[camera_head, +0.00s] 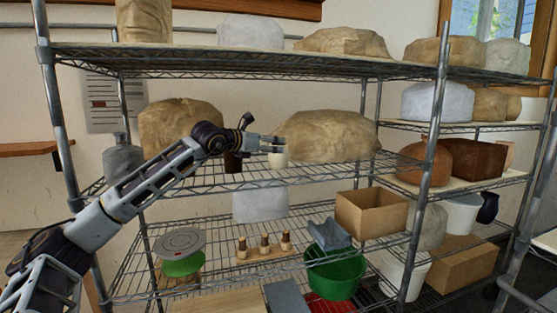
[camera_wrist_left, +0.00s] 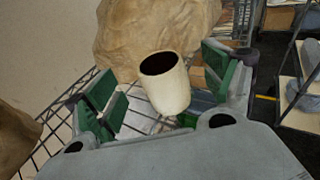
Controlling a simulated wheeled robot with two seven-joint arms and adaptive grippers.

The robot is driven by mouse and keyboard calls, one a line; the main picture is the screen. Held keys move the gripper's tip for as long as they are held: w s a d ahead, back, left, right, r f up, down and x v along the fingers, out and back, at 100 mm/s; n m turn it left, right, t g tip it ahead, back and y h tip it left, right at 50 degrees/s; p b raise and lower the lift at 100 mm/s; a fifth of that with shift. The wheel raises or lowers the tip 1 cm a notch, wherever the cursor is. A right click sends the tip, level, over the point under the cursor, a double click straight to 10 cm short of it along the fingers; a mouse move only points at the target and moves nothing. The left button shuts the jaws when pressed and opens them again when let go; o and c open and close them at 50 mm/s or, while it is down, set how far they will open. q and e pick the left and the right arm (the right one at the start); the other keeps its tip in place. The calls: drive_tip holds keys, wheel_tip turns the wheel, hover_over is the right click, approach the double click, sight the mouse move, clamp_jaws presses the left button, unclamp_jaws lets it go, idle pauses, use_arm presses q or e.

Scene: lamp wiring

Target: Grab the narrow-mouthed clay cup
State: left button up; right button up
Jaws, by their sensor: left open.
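A cream clay cup (camera_head: 278,157) stands on the middle wire shelf (camera_head: 225,178), in front of a large tan clay lump (camera_head: 325,135). In the left wrist view the cream cup (camera_wrist_left: 165,84) shows its dark round mouth and lies between my fingers. A dark brown cup (camera_head: 232,162) stands to its left, partly behind my gripper. I cannot tell for sure which cup has the narrower mouth. My left gripper (camera_head: 262,138) is open at the cream cup, with green-padded fingers on either side (camera_wrist_left: 163,92). Contact does not show. My right gripper is not in view.
Another tan lump (camera_head: 180,118) sits behind my left arm. The lower shelf holds a green bowl (camera_head: 335,276), a cardboard box (camera_head: 371,214) and a grey disc (camera_head: 180,242). A metal post (camera_head: 432,170) stands to the right. The upper shelf (camera_head: 240,62) is overhead.

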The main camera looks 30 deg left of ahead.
use_arm(q)
drive_tip(key=shift+w+d+f, duration=0.1)
drive_tip(key=shift+w, duration=0.5)
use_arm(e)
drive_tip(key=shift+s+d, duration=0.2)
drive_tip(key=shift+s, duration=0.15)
use_arm(q)
drive_tip(key=shift+w, duration=0.1)
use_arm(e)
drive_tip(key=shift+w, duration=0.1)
use_arm(q)
drive_tip(key=shift+w+f, duration=0.1)
drive_tip(key=shift+w, duration=0.1)
drive_tip(key=shift+w+d+f+p, duration=0.1)
drive_tip(key=shift+w+f+p, duration=0.1)
drive_tip(key=shift+w+p, duration=0.4)
drive_tip(key=x, duration=0.2)
drive_tip(key=shift+w+f, duration=0.15)
drive_tip(key=shift+w, duration=0.15)
drive_tip(key=shift+w+f+p, duration=0.1)
drive_tip(key=shift+w+p, duration=0.2)
drive_tip(key=shift+w, duration=0.05)
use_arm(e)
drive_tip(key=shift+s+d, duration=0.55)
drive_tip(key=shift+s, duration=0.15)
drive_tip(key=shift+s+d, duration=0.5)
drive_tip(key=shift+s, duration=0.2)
